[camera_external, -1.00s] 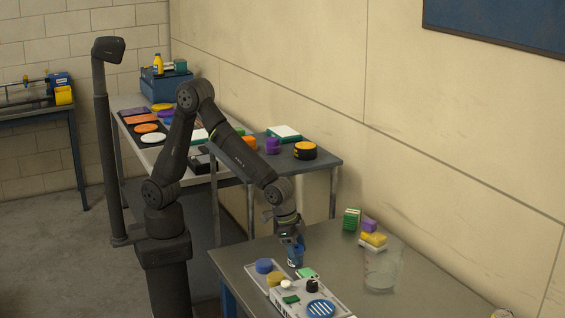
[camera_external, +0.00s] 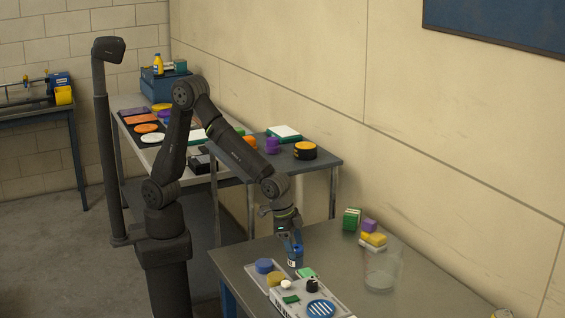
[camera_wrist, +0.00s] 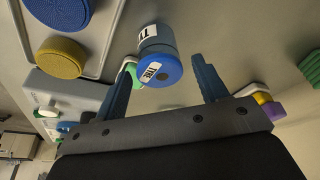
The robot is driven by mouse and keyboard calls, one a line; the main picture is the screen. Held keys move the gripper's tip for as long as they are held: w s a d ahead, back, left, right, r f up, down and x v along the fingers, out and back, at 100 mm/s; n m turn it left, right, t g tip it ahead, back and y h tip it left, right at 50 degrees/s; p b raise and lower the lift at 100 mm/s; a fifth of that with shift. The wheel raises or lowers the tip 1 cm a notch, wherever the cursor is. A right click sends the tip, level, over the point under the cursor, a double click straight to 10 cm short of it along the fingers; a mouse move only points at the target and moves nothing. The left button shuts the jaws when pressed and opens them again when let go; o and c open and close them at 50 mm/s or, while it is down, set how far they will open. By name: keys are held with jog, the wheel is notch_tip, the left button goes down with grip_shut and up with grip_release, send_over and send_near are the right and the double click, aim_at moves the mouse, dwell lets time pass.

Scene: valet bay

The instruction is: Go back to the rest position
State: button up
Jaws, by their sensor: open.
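My gripper (camera_external: 293,256) hangs low over the near grey table in the external view, fingers pointing down. In the wrist view my gripper (camera_wrist: 165,65) is open, its two blue fingers well apart. A small blue labelled jar (camera_wrist: 158,65) shows between them, with a gap on the right finger's side and the left finger closer. In the external view the jar (camera_external: 297,263) shows at the fingertips, partly hidden by them. I cannot tell whether a finger touches it.
Below the gripper, a tray holds a blue round pad (camera_external: 264,266) and a yellow one (camera_external: 275,279). Beside it is a pale control box (camera_external: 300,303). A clear container (camera_external: 382,272), yellow blocks (camera_external: 374,239) and green blocks (camera_external: 352,219) stand to the right. A cluttered bench (camera_external: 319,166) is behind.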

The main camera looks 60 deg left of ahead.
jog(key=v, duration=0.8)
jog(key=x, duration=1.1)
jog(key=shift+f, duration=0.1)
notch_tip(320, 180, up, 4)
jog(key=shift+d+r, duration=0.1)
jog(key=shift+r, duration=0.15)
jog(key=s+r, duration=0.7)
jog(key=s, duration=0.5)
jog(key=s+a, duration=0.5)
jog(key=a, duration=0.7)
jog(key=w+f, duration=0.2)
jog(key=w, duration=0.1)
jog(key=w+f, duration=0.2)
jog(key=w, duration=0.1)
jog(key=w+f, duration=0.2)
jog(key=w, duration=0.1)
jog(key=shift+w+a+f, duration=0.2)
jog(key=shift+w+a, duration=0.15)
jog(key=shift+a, duration=0.05)
jog(key=shift+s, duration=0.1)
